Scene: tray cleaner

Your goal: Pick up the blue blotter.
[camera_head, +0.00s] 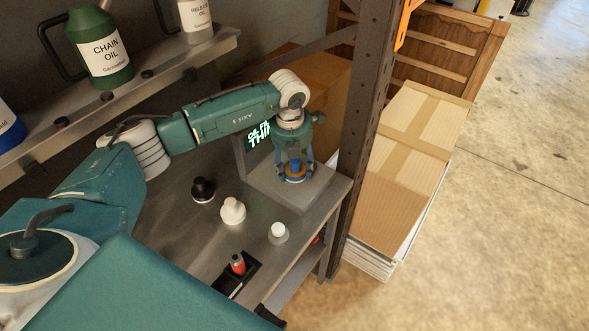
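The blue blotter (294,168) stands upright on an orange-yellow round base (295,179), on the raised grey metal block (270,190) at the right end of the workbench. My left gripper (295,172) points down over it, with one finger on each side of the blue part. The fingers look spread, and I see no clear contact with the blotter. The gripper's palm and fingers partly hide the blotter's top. My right gripper is not in view.
A black knob-like piece (203,189), a white one (233,210) and a smaller white one (278,233) stand on the bench. A black holder (250,274) bears a red item (238,264). A dark upright post (362,130) stands just right of the gripper. A shelf with bottles runs above.

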